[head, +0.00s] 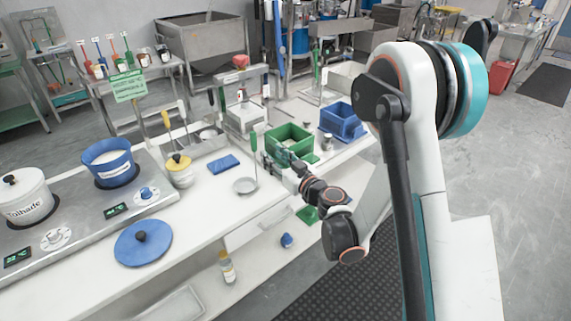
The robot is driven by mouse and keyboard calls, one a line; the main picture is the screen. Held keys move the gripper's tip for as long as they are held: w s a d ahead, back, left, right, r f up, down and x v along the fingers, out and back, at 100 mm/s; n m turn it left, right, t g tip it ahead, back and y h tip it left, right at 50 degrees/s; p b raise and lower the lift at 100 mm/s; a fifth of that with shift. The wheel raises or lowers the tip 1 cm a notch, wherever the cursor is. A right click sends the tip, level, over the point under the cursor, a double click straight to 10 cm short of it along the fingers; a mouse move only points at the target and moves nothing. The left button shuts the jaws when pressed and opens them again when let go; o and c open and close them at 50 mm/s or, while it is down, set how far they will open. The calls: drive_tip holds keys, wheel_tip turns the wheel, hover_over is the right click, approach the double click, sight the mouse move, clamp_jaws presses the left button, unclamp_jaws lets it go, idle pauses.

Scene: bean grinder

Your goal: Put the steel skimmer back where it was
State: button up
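The steel skimmer (244,186) shows as a round grey disc with an upright handle and a green grip, above the white counter near its front edge. My gripper (265,159) reaches in from the right, and its fingers meet the handle just below the green grip. The handle stands upright at the fingers, so the gripper appears shut on it. The fingertips are small and partly hidden against the green bin. I cannot tell whether the disc touches the counter.
A green bin (289,140) and a blue bin (342,121) stand behind the gripper. A blue cloth (223,164) and a yellow-lidded jar (179,171) are left of the skimmer. A blue lid (143,243) lies at front left. Pots (108,163) stand on the stove.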

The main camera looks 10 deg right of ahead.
drive_tip(key=s+d+r+g+h, duration=0.15)
drive_tip(key=s+r+g, duration=0.35)
drive_tip(key=s+r, duration=0.6)
drive_tip(key=s+d+f+m+g+h, duration=0.1)
drive_tip(key=s+d, duration=0.3)
drive_tip(key=s, duration=0.4)
drive_tip(key=s+d+m+g+h, duration=0.1)
drive_tip(key=s+d+m+h, duration=0.2)
drive_tip(key=s, duration=0.5)
drive_tip(key=s+d+f+m+g+h, duration=0.1)
drive_tip(key=s+d+m+h, duration=0.1)
drive_tip(key=s+d, duration=0.4)
drive_tip(key=shift+s+f+g+h, duration=0.3)
drive_tip(key=shift+s+h, duration=0.45)
drive_tip(key=shift+s, duration=0.35)
